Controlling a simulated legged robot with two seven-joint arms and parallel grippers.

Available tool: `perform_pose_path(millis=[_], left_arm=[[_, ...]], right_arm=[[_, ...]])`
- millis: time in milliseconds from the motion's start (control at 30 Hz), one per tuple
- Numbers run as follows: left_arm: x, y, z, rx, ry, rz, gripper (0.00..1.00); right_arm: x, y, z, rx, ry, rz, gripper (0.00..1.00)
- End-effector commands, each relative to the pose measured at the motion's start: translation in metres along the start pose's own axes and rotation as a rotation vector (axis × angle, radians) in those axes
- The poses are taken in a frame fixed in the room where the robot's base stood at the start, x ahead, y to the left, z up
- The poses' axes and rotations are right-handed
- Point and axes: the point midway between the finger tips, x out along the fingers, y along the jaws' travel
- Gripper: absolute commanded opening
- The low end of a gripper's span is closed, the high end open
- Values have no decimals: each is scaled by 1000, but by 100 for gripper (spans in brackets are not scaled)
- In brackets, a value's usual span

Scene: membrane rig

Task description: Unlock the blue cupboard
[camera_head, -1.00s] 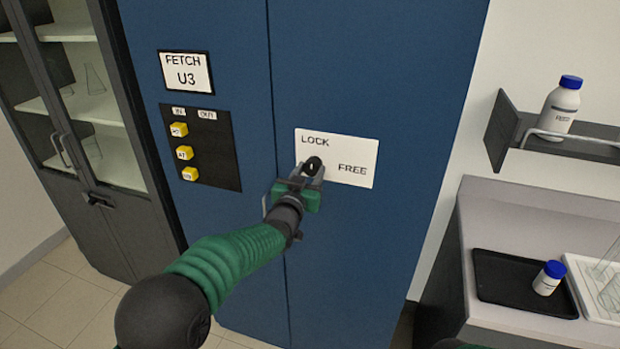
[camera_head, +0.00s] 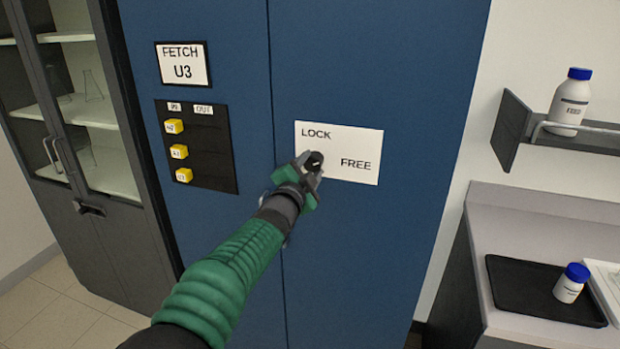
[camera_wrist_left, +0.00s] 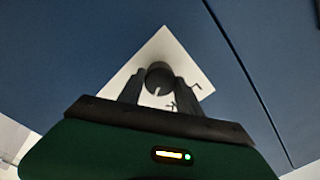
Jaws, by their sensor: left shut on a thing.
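The blue cupboard (camera_head: 370,60) stands in front of me with its doors closed. A white plate (camera_head: 352,140) on its right door reads LOCK at upper left and FREE at lower right. A black round knob (camera_head: 315,160) with a light mark sits on the plate's lower left part. My left gripper (camera_head: 311,168) is shut on the knob and is rolled to a tilt. In the left wrist view the knob (camera_wrist_left: 159,76) sits between the two fingers, and the white plate (camera_wrist_left: 165,45) looks turned behind it. My right gripper is not in view.
A FETCH U3 sign (camera_head: 183,64) and a black panel (camera_head: 205,165) with yellow tags are on the left door. A glass-door cabinet (camera_head: 75,150) stands left. At right are a shelf with a bottle (camera_head: 570,103) and a counter with a black tray (camera_head: 535,290).

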Motion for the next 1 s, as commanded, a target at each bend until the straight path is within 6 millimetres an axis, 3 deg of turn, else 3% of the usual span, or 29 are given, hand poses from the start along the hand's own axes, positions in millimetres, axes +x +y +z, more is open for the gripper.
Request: perform_pose_path(millis=[100,500,1000], left_arm=[[0,5,0,105,6,1,1],[0,5,0,374,11,4,1],[1,5,0,462,10,8,1]], right_arm=[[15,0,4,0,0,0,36],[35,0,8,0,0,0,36],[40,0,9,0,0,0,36]])
